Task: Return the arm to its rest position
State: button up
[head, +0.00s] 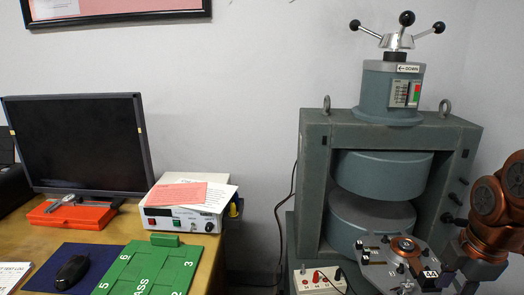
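My copper-coloured arm (490,215) comes in at the right edge, in front of the magnet's right side. My gripper (452,272) seems to be the dark part at the arm's lower end, beside the grey plate (378,272). Its fingers cannot be made out, so I cannot tell whether it is open or touching the plate. The plate carries an orange-topped round piece and several small knobs. It sits low, in front of the big grey-green magnet (312,180) with two round poles and a gap between them.
A three-knobbed handle (397,40) tops the magnet. A white terminal box (318,280) with leads stands left of the plate. The wooden desk (208,275) at left holds a monitor (82,145), a red case (72,215), a white instrument (183,219), a green board (150,270) and a mouse (72,272).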

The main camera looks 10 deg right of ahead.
jog(key=a+f+m+g, duration=0.1)
jog(key=a+f+m, duration=0.15)
jog(key=a, duration=0.45)
jog(key=a+f+m+g, duration=0.1)
jog(key=a+f+m, duration=0.15)
jog(key=a, duration=0.55)
jog(key=s+a+f+m+g, duration=0.2)
jog(key=s+a+f+m, duration=0.4)
jog(key=a+m, duration=0.3)
notch_tip(320, 180, up, 24)
jog(key=s+p, duration=0.1)
jog(key=p, duration=2.2)
jog(key=shift+s+r+m, duration=0.15)
jog(key=shift+s+m, duration=0.05)
jog(key=shift+m, duration=0.1)
